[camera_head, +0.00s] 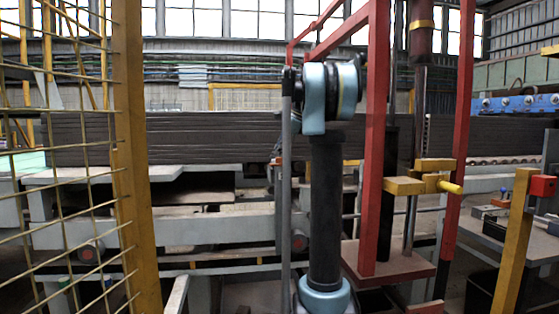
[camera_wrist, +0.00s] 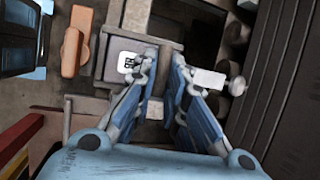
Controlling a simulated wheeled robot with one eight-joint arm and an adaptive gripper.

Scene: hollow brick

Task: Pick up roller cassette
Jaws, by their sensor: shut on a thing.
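My gripper (camera_wrist: 165,57) shows in the wrist view with its blue fingers nearly together at the tips. A narrow grey part shows between the tips. It appears to belong to a grey block (camera_wrist: 113,67) with a white label (camera_wrist: 128,62) beside the left finger. I take this block for the roller cassette, but the fingers hide much of it and its outline is unclear. I cannot tell whether it is lifted off its support. The head view shows my arm but not my gripper, and I cannot make out the cassette there.
In the wrist view, an orange-brown piece (camera_wrist: 73,52) lies to the left and a white block (camera_wrist: 208,79) is right of the fingers. In the head view, a red frame (camera_head: 374,150) stands near my arm, a yellow mesh fence (camera_head: 134,150) at left and a grey bench (camera_head: 510,246) at right.

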